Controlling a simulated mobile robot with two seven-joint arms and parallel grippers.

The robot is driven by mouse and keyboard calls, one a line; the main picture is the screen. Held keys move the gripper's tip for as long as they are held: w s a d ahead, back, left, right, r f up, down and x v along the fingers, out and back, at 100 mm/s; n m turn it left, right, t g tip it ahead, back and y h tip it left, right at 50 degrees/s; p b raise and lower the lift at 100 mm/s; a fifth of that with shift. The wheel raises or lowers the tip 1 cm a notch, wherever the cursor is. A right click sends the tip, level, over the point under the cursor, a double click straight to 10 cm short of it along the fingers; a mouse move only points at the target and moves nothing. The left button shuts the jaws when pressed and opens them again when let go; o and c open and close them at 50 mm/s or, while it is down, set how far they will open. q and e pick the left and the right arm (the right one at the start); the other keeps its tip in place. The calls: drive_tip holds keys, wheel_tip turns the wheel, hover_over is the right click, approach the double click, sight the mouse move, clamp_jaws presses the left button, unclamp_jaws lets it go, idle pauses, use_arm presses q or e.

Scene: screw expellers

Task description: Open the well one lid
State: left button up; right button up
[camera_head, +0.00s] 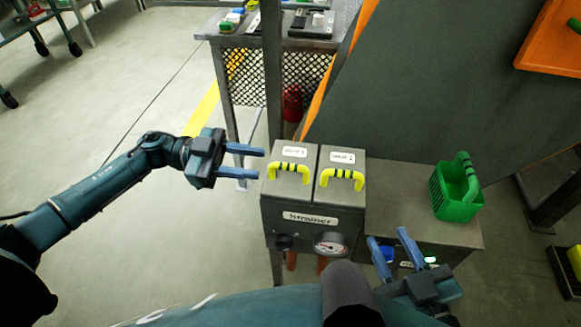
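A grey strainer box (298,217) stands at the centre with two lids side by side. The left lid (291,186) has a small white label, seemingly "Well 1", and a yellow-black handle (289,167); it lies closed. The right lid (341,201), seemingly labelled "Well 2", has a like handle (342,176) and is closed. My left gripper (262,163) is open and empty, its two blue fingers pointing right, just left of the left lid's handle. My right gripper (388,242) is open, its fingers pointing up, right of the box's front face.
A green basket (457,190) stands on a grey surface (398,189) right of the box. A gauge (331,244) and a dark knob (283,242) are on the box front. A bench (222,24) with small items is behind. Open floor lies at left.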

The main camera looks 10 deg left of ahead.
sight(274, 165)
use_arm(q)
drive_tip(key=d, duration=0.8)
drive_tip(key=shift+b, duration=0.35)
clamp_jaws()
